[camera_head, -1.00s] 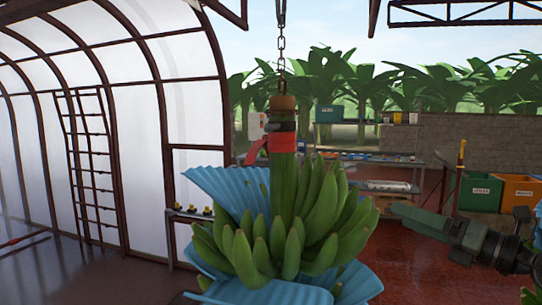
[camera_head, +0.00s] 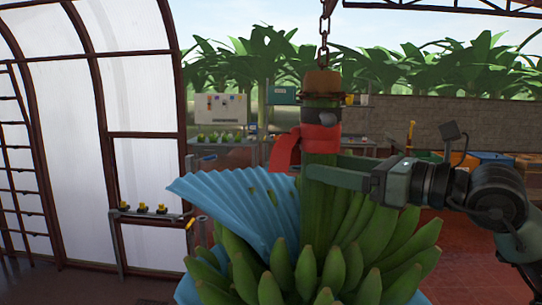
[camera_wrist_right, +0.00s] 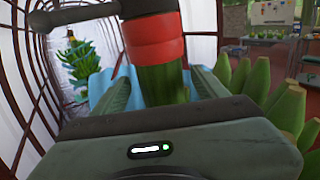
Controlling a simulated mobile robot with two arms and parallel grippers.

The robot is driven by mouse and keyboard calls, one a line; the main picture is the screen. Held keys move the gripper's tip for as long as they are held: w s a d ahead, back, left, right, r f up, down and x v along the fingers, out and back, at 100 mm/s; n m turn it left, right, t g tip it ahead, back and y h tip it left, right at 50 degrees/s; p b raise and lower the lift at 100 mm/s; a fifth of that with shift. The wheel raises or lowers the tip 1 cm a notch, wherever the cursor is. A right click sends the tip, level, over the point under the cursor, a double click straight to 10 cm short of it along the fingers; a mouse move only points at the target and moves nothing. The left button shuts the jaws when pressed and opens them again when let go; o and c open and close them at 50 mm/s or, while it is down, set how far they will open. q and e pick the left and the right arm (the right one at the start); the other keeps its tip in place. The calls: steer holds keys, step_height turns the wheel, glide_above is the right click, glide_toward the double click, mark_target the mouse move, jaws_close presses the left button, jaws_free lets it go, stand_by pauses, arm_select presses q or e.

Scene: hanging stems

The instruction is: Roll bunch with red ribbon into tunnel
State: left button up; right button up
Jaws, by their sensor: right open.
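The green banana bunch (camera_head: 330,265) hangs upright from a chain, with a red ribbon (camera_head: 315,141) tied around its stem. A blue ribbed sheet (camera_head: 240,212) fans out beside the stem. My right gripper (camera_head: 311,170) is open, its fingers at the stem just below the ribbon. In the right wrist view the gripper (camera_wrist_right: 160,88) has one finger on each side of the stem (camera_wrist_right: 161,83), under the red ribbon (camera_wrist_right: 154,38); contact cannot be told. The arched tunnel (camera_head: 60,110) with pale panels stands at the left. My left gripper is not in view.
The chain (camera_head: 324,42) runs up from the stem. A low shelf (camera_head: 150,214) with small yellow-topped items stands by the tunnel wall. Crates (camera_head: 490,156) and a block wall (camera_head: 400,120) are behind. Another bunch (camera_wrist_right: 78,62) hangs inside the tunnel.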

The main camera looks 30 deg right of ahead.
mark_target(305, 159)
steer(key=shift+r, duration=0.2)
steer(key=shift+w+a+r+p, duration=0.1)
steer(key=shift+w+r+p, duration=0.2)
steer(key=shift+p, duration=0.8)
steer(key=p+x, duration=0.1)
steer(key=x, duration=0.1)
steer(key=shift+w+a+p, duration=0.15)
steer(key=shift+w+p, duration=0.1)
steer(key=shift+p, duration=0.1)
steer(key=shift+p+x, duration=0.65)
steer(key=shift+x, duration=0.6)
steer(key=shift+w+f, duration=0.2)
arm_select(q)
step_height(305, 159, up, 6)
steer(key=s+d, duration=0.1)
arm_select(e)
steer(key=shift+f, duration=0.1)
steer(key=shift+c, duration=0.8)
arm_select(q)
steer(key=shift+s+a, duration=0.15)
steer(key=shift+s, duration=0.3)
arm_select(e)
jaws_close()
